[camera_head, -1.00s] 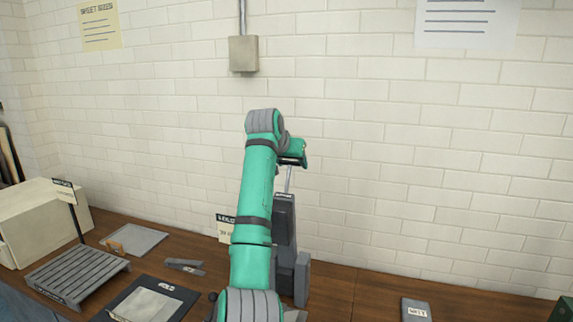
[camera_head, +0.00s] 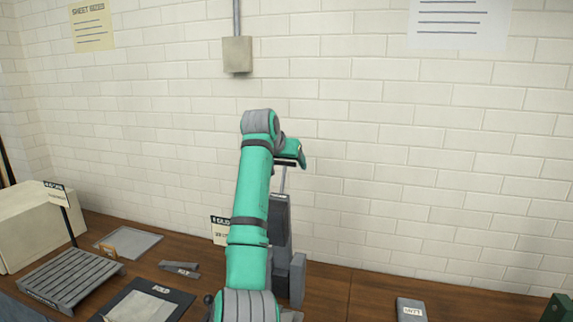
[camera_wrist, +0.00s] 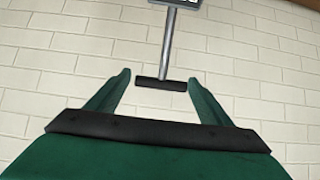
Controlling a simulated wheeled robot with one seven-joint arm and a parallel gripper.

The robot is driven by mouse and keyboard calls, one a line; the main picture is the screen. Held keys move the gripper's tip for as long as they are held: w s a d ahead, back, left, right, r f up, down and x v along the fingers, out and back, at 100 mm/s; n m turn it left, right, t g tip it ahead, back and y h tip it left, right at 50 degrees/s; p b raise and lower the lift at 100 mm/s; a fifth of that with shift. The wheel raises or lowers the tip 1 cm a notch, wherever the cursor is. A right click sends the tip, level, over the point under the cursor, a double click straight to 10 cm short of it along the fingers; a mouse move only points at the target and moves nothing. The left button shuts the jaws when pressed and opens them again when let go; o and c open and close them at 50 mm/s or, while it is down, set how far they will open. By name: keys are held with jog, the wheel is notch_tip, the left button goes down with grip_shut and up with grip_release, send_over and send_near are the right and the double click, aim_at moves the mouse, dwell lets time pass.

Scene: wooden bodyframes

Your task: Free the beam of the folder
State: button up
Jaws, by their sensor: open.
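The folder (camera_head: 279,228) is a dark grey upright machine on the bench, partly hidden behind my arm. A thin light rod (camera_head: 284,180) rises from its top towards my gripper (camera_head: 290,163). In the wrist view the grey rod (camera_wrist: 169,40) ends in a black crossbar (camera_wrist: 160,84), like a T-handle. My gripper (camera_wrist: 160,76) is open, with one green finger on each side of the crossbar. No finger visibly touches it. I cannot tell which part of the folder is the beam.
A slatted grey rack (camera_head: 66,280), a grey sheet (camera_head: 133,241), a cream box (camera_head: 28,224) and a black board (camera_head: 178,293) stand at left. A small grey labelled block (camera_head: 410,309) lies at right. A brick wall closes the back; bench between folder and block is clear.

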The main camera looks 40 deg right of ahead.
jog(key=v, duration=1)
jog(key=shift+r, duration=0.1)
